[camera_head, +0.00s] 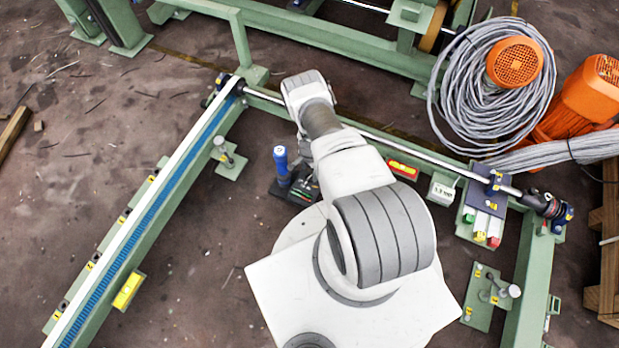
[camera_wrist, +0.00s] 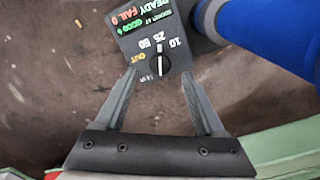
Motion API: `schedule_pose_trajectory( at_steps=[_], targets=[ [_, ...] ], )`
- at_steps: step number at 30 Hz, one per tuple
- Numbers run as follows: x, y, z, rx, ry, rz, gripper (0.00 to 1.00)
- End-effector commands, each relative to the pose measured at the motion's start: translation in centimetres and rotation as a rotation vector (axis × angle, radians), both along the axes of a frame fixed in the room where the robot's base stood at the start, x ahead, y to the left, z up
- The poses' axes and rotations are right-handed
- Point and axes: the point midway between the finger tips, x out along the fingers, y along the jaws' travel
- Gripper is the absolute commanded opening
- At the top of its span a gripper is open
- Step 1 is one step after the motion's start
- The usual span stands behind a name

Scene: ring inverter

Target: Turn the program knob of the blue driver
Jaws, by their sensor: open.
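The blue driver (camera_head: 281,162) stands upright beside a black control box (camera_head: 303,187), left of my arm in the head view. In the wrist view the blue driver (camera_wrist: 268,30) fills the upper right. The box (camera_wrist: 130,45) carries lit text and printed numbers. Its black program knob (camera_wrist: 160,65) has a pale pointer line, directed roughly up the picture toward the numbers. My gripper (camera_wrist: 160,74) is open, its fingertips to the left and right of the knob. I cannot tell whether they touch it or how high they are. In the head view my arm hides the gripper.
A green frame beam with a blue strip (camera_head: 150,222) runs along the left. A steel shaft (camera_head: 400,145) crosses behind the box. A red level (camera_head: 403,169) and a small white box (camera_head: 441,188) lie to the right. Bare floor (camera_head: 190,275) is free at lower left.

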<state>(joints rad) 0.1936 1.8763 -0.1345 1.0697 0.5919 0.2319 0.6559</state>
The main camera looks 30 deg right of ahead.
Motion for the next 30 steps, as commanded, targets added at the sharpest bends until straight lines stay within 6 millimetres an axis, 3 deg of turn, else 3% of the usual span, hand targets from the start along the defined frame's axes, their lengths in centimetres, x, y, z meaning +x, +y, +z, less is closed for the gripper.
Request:
schedule_pose_trajectory(
  at_steps=[1,6,19,30],
  targets=[
    [-0.1,0.0,-1.4,0.0,0.001,0.001,0.71],
    [0.0,0.0,-3.2,-0.001,0.0,0.001,0.71],
    [0.0,0.0,-3.7,0.0,0.0,0.0,0.69],
    [0.0,0.0,-3.7,-0.001,0.0,0.0,0.03]
  ],
)
